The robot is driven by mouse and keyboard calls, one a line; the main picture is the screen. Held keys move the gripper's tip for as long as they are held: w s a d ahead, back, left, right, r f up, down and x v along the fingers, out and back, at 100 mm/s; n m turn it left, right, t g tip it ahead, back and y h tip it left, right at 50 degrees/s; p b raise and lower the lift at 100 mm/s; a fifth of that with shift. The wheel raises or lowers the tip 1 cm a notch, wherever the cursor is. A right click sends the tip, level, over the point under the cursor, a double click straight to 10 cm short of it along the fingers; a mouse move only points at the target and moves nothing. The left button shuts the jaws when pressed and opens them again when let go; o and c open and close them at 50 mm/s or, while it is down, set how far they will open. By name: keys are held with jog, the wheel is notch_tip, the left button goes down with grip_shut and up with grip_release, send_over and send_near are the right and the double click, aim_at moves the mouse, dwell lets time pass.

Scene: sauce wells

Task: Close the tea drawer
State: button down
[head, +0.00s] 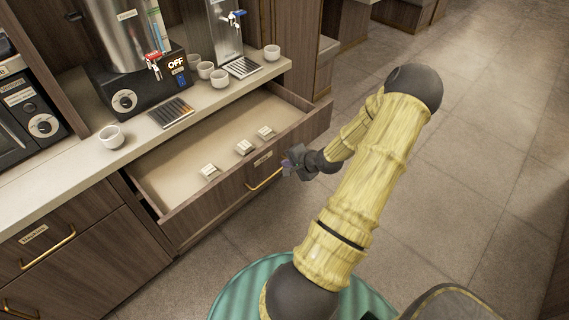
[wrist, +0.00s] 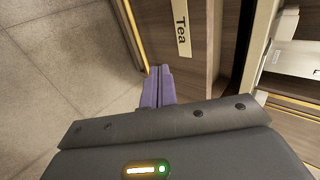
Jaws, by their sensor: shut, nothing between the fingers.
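The tea drawer (head: 172,217) is pulled out below the counter, its inside in plain view. Several small white boxes (head: 244,147) sit in it. Its front carries a label (head: 262,158) that reads "Tea" in the wrist view (wrist: 181,25). The brass handle (head: 266,180) runs along the front and shows in the wrist view (wrist: 130,32). My gripper (head: 287,166) is at the drawer front, near the right end of the handle. Its purple fingers (wrist: 158,87) are shut and empty, close against the front beside the handle; I cannot tell whether they touch.
The counter (head: 82,176) above holds white cups (head: 111,137), a steel urn (head: 118,35) and a second dispenser (head: 225,35). A closed drawer with a brass handle (head: 48,248) is at the left. The tiled floor (head: 480,130) at the right is clear.

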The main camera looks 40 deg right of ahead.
aim_at(269, 164)
jog(key=x, duration=0.8)
jog(key=shift+w+f, duration=0.2)
jog(key=shift+w, duration=0.1)
jog(key=shift+w, duration=0.1)
